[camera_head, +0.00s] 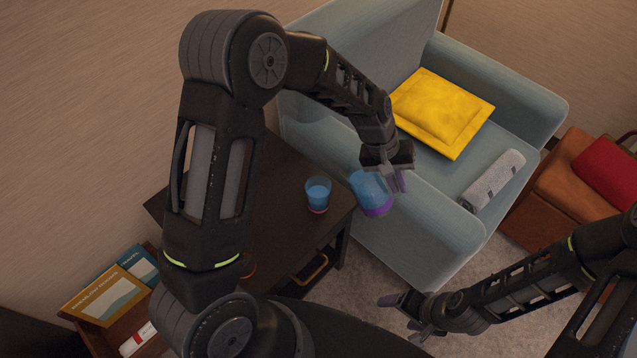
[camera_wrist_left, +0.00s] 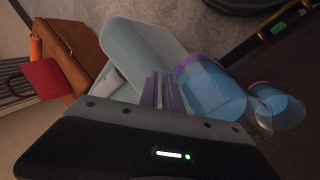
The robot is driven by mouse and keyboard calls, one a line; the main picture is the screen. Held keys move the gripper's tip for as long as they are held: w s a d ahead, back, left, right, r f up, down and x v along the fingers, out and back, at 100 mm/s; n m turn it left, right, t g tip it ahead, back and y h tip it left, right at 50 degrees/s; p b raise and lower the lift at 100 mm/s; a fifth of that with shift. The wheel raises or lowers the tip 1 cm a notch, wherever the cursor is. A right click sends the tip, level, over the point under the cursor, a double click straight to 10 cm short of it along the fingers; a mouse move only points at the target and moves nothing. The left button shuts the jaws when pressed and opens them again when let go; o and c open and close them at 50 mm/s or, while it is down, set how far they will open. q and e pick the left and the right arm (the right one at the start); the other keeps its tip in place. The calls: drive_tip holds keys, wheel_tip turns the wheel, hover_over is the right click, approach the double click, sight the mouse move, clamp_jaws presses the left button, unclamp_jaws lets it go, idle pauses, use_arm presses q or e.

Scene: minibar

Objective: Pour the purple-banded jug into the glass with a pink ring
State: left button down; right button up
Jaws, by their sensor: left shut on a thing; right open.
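The purple-banded jug (camera_head: 370,191) holds blue liquid and is tilted in the head view. My left gripper (camera_head: 397,178) is shut on it, at the right side of the glass. The glass with a pink ring (camera_head: 318,194) stands upright on the dark table and has blue liquid in it. In the left wrist view, the jug (camera_wrist_left: 208,88) is beside the left gripper's fingers (camera_wrist_left: 163,92), and the glass (camera_wrist_left: 280,105) shows just beyond it. Whether liquid is flowing is not clear. My right gripper (camera_head: 405,312) is open and empty, low over the carpet.
The dark table (camera_head: 285,180) has a gold drawer handle. A light blue sofa (camera_head: 420,215) with a yellow cushion (camera_head: 440,110) and a grey rolled towel (camera_head: 492,180) stands behind. Books (camera_head: 112,294) lie at lower left.

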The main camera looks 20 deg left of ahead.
use_arm(q)
drive_tip(key=d+y+p, duration=0.1)
drive_tip(key=d+f+y+p, duration=0.1)
drive_tip(key=p, duration=0.1)
drive_tip(key=shift+w+p, duration=0.2)
drive_tip(key=shift+p, duration=0.1)
drive_tip(key=shift+w+d+f+g+y+b, duration=0.15)
drive_tip(key=shift+f+y+b, duration=0.3)
drive_tip(key=shift+f, duration=0.5)
drive_tip(key=shift+d+f+g+y+b, duration=0.15)
drive_tip(key=shift+f+y+b, duration=0.15)
drive_tip(key=shift+f+y, duration=0.45)
drive_tip(key=shift+w+d+f+g+y+b, duration=0.15)
drive_tip(key=shift+f+y+b, duration=0.2)
drive_tip(key=shift+f, duration=0.8)
drive_tip(key=shift+s, duration=0.1)
